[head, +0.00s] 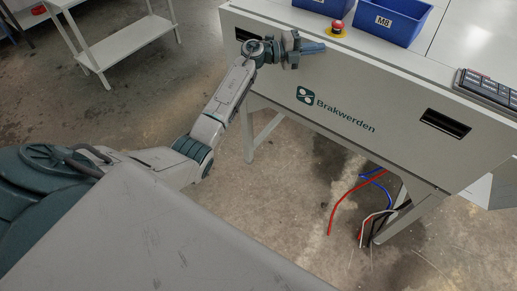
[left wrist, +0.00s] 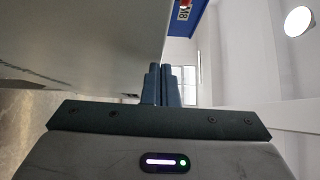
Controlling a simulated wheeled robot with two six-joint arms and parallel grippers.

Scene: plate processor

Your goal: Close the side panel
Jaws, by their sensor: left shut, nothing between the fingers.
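The side panel (head: 380,90) is the long grey front face of the machine, marked "Brakwerden", with a dark handle slot near each end. It looks upright below the worktop; I cannot tell whether it is fully closed. My left gripper (head: 314,47) is shut and empty in front of the panel's upper left part, near its top edge. Whether it touches the panel is unclear. In the left wrist view the shut fingers (left wrist: 162,84) point along beside a grey surface (left wrist: 85,50). My right gripper is not in view.
A red emergency button (head: 338,29) and blue bins (head: 391,22) stand on the worktop above the panel. A keypad (head: 487,88) sits at the right. Red, blue and white cables (head: 344,200) hang below. A white shelf (head: 125,40) stands at the far left.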

